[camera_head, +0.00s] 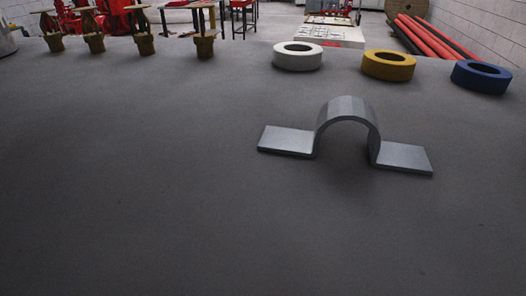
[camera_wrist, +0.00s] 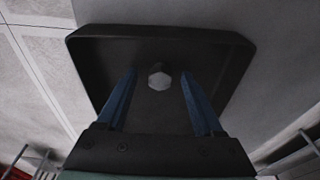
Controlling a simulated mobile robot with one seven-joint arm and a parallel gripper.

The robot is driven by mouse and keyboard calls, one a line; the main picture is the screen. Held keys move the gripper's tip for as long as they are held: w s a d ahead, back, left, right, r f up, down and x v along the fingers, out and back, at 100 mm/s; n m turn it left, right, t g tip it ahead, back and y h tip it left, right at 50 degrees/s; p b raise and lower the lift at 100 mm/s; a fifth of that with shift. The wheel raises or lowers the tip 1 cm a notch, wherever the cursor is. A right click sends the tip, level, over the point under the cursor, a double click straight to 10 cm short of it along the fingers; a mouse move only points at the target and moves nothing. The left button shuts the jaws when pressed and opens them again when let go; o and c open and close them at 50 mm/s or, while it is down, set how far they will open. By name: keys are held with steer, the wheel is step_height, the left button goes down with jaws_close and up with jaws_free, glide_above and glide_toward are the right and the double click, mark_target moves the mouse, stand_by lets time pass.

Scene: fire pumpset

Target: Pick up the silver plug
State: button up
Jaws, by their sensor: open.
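The silver plug (camera_wrist: 159,80) shows in the wrist view as a small pale faceted piece inside a black tray (camera_wrist: 245,45). My gripper (camera_wrist: 158,73) is open, with one blue finger on each side of the plug in the picture. Gaps show between the plug and both fingers, and nothing is held. I cannot tell how far the fingertips are above the plug. I do not make out the plug, the tray or my gripper in the head view.
In the head view, a grey strap bracket (camera_head: 348,108) stands on the dark tabletop (camera_head: 150,180). White (camera_head: 298,61), yellow (camera_head: 388,70) and blue (camera_head: 481,83) rings lie behind it. Several brown fittings (camera_head: 205,46) line the back left edge. The front is clear.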

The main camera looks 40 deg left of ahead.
jaws_close()
steer(key=shift+r, duration=0.15)
stand_by(0.4)
step_height(320, 180, up, 10)
steer(key=p, duration=0.6)
